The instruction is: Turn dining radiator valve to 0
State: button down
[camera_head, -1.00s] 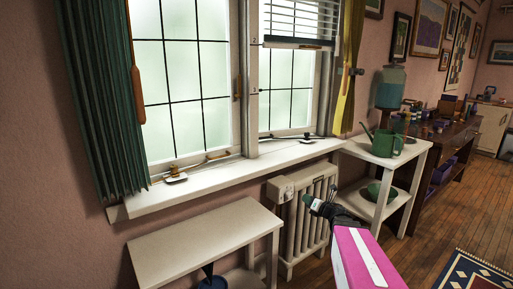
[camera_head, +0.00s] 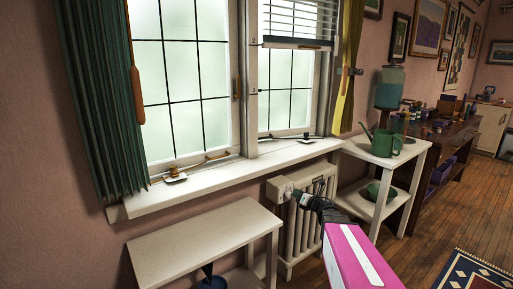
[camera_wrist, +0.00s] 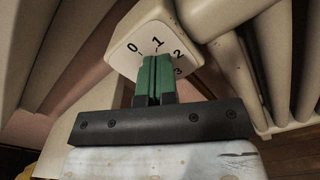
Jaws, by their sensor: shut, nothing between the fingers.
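The radiator valve is a white block at the radiator's upper left end in the head view (camera_head: 279,188). In the wrist view the valve's pale face (camera_wrist: 128,52) shows the numbers 0, 1, 2 and 3. My gripper (camera_wrist: 154,60) has its green fingers together with nothing between them, in front of the face just below the 1. The fingers cover the middle of the face, so any knob or pointer there is hidden, and I cannot tell whether they touch it. In the head view my gripper (camera_head: 294,194) is at the valve's right side.
The white radiator (camera_head: 300,228) stands under the window sill (camera_head: 240,180). A white side table (camera_head: 200,240) is to its left. A white shelf stand (camera_head: 412,160) with a green watering can (camera_head: 384,142) is to its right. Wooden floor (camera_head: 420,250) is open in front.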

jog(key=shift+x, duration=0.9)
jog(key=shift+s+a+r, duration=0.1)
jog(key=shift+a+r, duration=0.05)
jog(key=shift+r, duration=0.35)
jog(key=shift+s+a+r, duration=0.2)
jog(key=shift+s+a, duration=0.2)
jog(key=shift+a, duration=0.15)
dwell(0.5)
jog(key=shift+w+d+r, duration=0.2)
jog(key=shift+r, duration=0.05)
jog(key=shift+s, duration=0.1)
jog(key=v, duration=0.6)
jog(key=shift+s, duration=0.35)
jog(key=shift+f, duration=0.1)
